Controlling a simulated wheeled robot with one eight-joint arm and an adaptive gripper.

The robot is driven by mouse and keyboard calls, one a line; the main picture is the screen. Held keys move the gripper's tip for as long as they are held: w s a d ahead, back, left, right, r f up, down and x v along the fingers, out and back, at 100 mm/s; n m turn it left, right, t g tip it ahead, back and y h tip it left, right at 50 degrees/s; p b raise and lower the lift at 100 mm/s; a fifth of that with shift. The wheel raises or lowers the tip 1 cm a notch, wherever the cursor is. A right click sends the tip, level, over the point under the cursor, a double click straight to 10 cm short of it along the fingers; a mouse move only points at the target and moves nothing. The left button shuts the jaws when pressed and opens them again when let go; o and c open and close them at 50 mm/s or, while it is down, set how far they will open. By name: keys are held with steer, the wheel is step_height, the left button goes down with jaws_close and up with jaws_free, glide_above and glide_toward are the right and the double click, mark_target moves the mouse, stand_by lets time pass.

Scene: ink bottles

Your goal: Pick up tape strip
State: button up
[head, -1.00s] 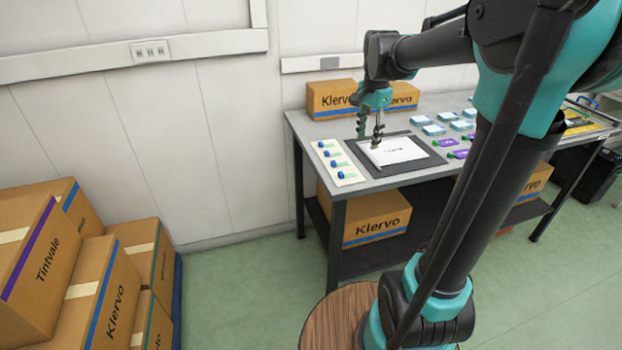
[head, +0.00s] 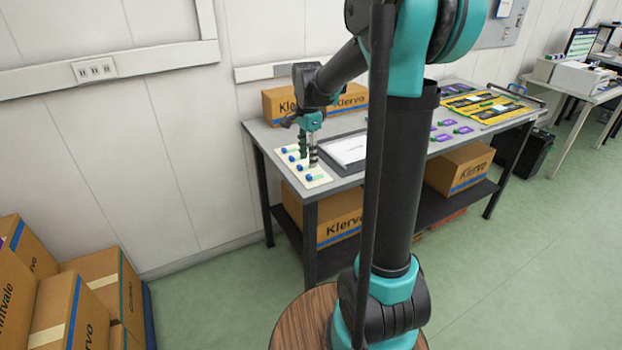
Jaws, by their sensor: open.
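Several small green strips with blue ends, which look like the tape strips (head: 311,177), lie in a row on a cream board (head: 324,183) at the left end of the grey table. My gripper (head: 309,160) points down over this board, open, with nothing visible between its fingers. The fingers partly cover the middle and far strips. The nearest strip shows clear, just in front of the fingers. I cannot tell whether the fingertips touch the board or a strip.
A white lettered box or sheet (head: 346,150) lies on a dark mat right of the board. Purple cards (head: 463,130) and yellow-black items (head: 480,106) lie farther right. Klervo cartons (head: 281,103) stand at the table's back, beside the wall. My arm hides the table's middle.

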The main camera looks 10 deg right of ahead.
mark_target(308, 176)
steer(key=shift+s+f, duration=0.15)
steer(key=shift+f, duration=3.05)
steer(key=shift+c, duration=0.5)
steer(key=c, duration=0.7)
